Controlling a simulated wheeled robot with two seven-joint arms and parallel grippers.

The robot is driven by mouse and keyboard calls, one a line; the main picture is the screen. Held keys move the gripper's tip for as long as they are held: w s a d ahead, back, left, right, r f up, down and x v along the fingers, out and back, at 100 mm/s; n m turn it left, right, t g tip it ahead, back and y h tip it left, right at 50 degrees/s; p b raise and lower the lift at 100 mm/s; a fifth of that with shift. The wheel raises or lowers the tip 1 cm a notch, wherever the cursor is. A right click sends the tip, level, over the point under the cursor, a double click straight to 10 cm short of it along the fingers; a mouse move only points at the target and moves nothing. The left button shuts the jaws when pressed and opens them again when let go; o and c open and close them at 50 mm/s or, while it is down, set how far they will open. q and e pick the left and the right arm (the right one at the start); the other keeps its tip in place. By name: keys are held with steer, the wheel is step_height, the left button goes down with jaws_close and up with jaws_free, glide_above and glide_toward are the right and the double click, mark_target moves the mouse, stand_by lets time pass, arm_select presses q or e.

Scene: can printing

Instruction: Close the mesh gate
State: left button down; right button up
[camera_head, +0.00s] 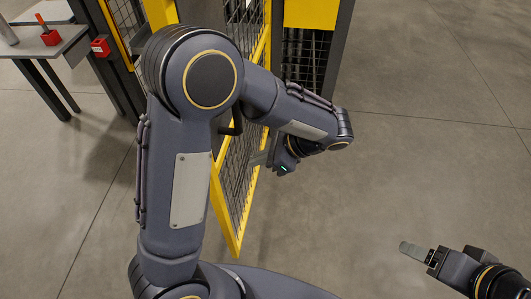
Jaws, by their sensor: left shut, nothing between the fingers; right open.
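The mesh gate (247,150) has a yellow frame and dark wire mesh. It stands ajar, swung out from the fence towards me, with its lower corner near the middle of the picture. A dark handle (235,125) shows on it, partly behind my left arm. My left arm crosses in front of the gate and hides much of it. My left gripper (261,159) is shut and empty at the gate's right side, close to the mesh; I cannot tell whether it touches. My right gripper (432,254) is open and empty at lower right, well away from the gate.
Yellow and black fence posts and panels (311,14) stand behind the gate. A grey table (40,42) with red blocks is at upper left, and a red box (100,46) is beside the fence. The concrete floor at right is clear.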

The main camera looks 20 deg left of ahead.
mark_target(220, 166)
arm_select(q)
steer(key=a+f, duration=0.1)
steer(key=a, duration=0.1)
steer(key=a+f, duration=0.1)
steer(key=a, duration=0.1)
steer(key=s+a+f, duration=0.1)
steer(key=a, duration=0.1)
steer(key=shift+a+f, duration=0.15)
steer(key=shift+a, duration=0.1)
steer(key=shift+s+a, duration=0.15)
steer(key=shift+a, duration=0.4)
